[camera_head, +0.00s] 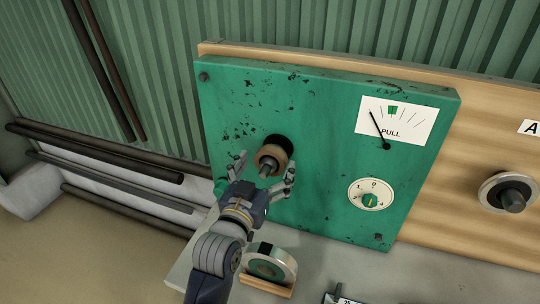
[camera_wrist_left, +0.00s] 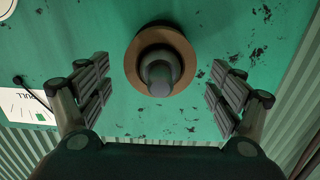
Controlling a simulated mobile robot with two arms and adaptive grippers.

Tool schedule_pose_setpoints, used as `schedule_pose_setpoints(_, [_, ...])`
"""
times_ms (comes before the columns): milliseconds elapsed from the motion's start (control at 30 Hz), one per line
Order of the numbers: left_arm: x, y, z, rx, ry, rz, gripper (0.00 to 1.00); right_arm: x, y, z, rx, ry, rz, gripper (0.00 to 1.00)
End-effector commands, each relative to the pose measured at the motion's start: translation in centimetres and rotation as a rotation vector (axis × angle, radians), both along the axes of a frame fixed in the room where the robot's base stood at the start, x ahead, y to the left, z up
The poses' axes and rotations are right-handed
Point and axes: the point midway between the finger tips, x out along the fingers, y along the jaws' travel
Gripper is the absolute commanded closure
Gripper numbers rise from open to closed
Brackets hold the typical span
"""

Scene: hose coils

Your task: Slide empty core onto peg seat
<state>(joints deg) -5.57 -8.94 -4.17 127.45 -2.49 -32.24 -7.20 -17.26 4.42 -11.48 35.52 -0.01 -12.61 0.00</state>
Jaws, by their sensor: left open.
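A tan ring-shaped core (camera_head: 272,152) sits around a grey peg (camera_head: 266,170) that juts from the green panel (camera_head: 310,130). A dark round seat (camera_head: 277,139) shows behind the core; I cannot tell whether they touch. In the left wrist view, the core (camera_wrist_left: 134,62) surrounds the peg (camera_wrist_left: 160,76), whose end sticks out through it. My left gripper (camera_head: 265,172) is open, with one finger on each side of the core and apart from it. In the left wrist view, my left gripper (camera_wrist_left: 162,95) shows clear gaps on both sides. My right gripper is not in view.
A PULL gauge (camera_head: 397,118) and a dial (camera_head: 370,196) are on the panel's right. A roll (camera_head: 270,262) stands in a wooden holder below the panel. Another peg with a disc (camera_head: 509,194) is at far right. Dark pipes (camera_head: 95,148) lie at left.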

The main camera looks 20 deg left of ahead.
Motion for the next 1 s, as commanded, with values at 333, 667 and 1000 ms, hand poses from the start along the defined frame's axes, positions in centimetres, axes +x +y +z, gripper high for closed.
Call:
schedule_pose_setpoints(333, [3.5, -0.1, 0.0, 0.000, 0.001, 0.000, 0.14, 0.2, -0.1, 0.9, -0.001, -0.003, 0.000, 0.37])
schedule_pose_setpoints(667, [3.6, -0.1, 0.0, 0.000, 0.000, 0.000, 0.23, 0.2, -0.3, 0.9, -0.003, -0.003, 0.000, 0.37])
schedule_pose_setpoints(1000, [3.6, -0.1, 0.0, -0.001, 0.000, 0.000, 0.43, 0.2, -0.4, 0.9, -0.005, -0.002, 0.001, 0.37])
